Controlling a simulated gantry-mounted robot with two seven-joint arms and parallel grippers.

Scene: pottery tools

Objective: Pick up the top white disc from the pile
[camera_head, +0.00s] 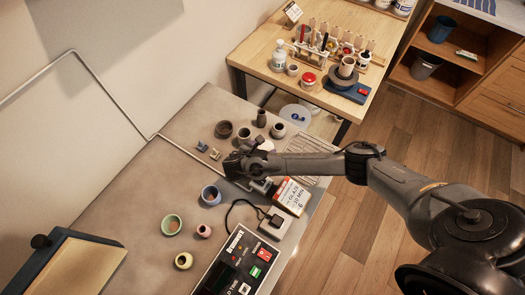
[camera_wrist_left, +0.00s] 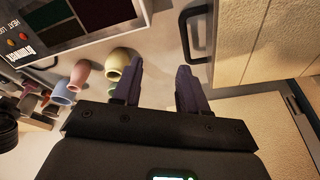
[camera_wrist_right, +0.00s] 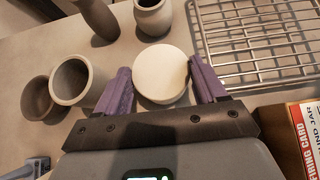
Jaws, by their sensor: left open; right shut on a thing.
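In the right wrist view, a round white disc (camera_wrist_right: 161,73) lies between the purple fingers of my right gripper (camera_wrist_right: 162,84). The fingers are shut on it, one at each side. Whether other discs are beneath it cannot be seen from this angle. In the head view, my right gripper (camera_head: 240,166) is over the grey table, and its dark body hides most of what it holds. My left gripper (camera_wrist_left: 160,84) shows only in its own wrist view. Its fingers are apart with nothing between them.
A wire rack (camera_wrist_right: 265,42) lies right of the disc. Brown and cream pots (camera_wrist_right: 72,82) and a small jar (camera_wrist_right: 153,16) stand close by. A wooden table (camera_head: 262,48) holds bottles.

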